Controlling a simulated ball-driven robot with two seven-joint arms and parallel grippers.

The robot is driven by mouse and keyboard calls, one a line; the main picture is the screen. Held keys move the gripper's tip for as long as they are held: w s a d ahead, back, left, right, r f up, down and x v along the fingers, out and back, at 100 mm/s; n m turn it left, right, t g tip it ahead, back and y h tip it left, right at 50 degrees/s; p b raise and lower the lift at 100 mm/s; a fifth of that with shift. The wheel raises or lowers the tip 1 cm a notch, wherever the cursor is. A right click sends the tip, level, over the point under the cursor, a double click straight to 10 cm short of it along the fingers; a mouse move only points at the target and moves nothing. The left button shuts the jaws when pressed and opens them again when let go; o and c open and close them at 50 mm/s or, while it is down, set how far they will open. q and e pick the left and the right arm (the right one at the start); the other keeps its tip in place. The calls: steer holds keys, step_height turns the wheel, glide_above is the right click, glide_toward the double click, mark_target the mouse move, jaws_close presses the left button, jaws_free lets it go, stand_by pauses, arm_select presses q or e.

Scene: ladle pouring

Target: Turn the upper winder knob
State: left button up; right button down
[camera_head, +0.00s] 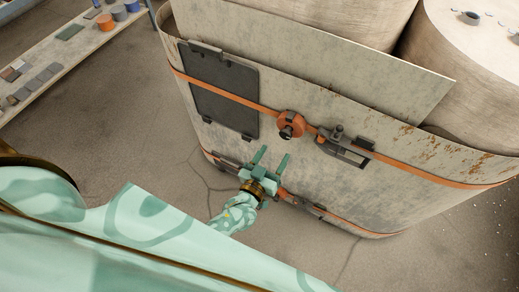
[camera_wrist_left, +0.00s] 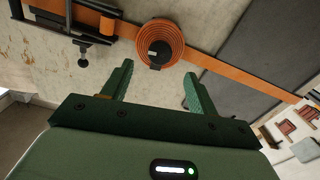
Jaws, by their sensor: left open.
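The upper winder is a round orange coil of strap with a dark knob (camera_head: 288,131) at its centre, on the upper orange strap of the large pale container. In the left wrist view the knob (camera_wrist_left: 157,53) shows beyond my fingertips, about midway between the two fingers. My left gripper (camera_head: 271,157) is open and empty, with its green fingers pointing up toward the knob and apart from it. It also shows in the left wrist view (camera_wrist_left: 159,70). My gripper and wrist hide part of the lower strap. My right gripper is not in view.
A dark latch (camera_head: 343,146) sits right of the winder, and a dark panel (camera_head: 222,88) sits left of it. The lower orange strap (camera_head: 342,225) runs below. A bench (camera_head: 80,48) with small items stands at the upper left. Bare floor lies in front of the container.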

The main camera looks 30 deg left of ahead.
arm_select(q)
steer(key=s+p, duration=0.1)
steer(key=s, duration=0.7)
steer(key=shift+s+a, duration=0.15)
steer(key=shift+s, duration=0.25)
